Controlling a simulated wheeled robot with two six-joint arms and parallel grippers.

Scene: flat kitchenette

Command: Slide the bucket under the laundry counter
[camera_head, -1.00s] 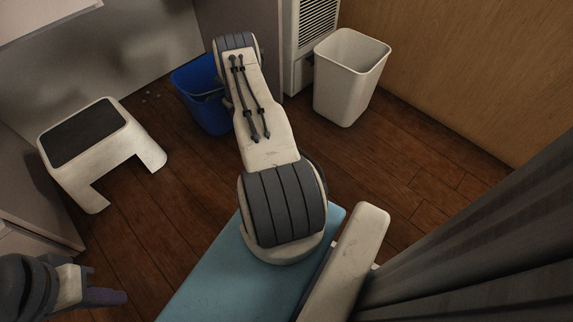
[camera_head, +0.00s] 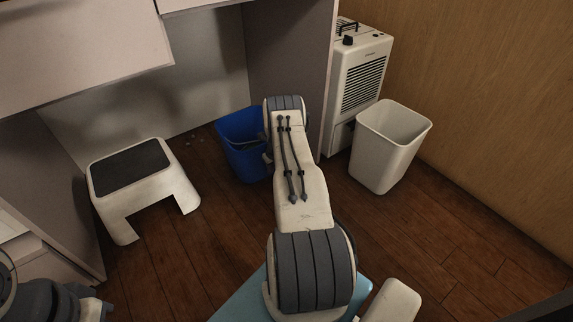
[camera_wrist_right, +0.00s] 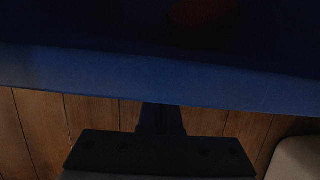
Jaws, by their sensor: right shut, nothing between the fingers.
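The blue bucket (camera_head: 238,158) stands upright on the floor at the opening under the laundry counter (camera_head: 85,45), left of the opening's right side panel (camera_head: 288,70). My right arm reaches out to it and covers its right side in the head view. In the right wrist view, the bucket's blue side (camera_wrist_right: 80,72) spans the picture. My right gripper (camera_wrist_right: 162,118) is shut and empty, its dark fingers pointing at that side. I cannot tell whether they touch it. My left arm shows at the lower left of the head view, its gripper out of frame.
A white step stool (camera_head: 160,186) with a dark top stands left of the bucket. A white bin (camera_head: 387,150) and a white appliance with a grille (camera_head: 362,85) stand to the right, past the panel. Wooden floor (camera_head: 200,250) is clear between stool and arm.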

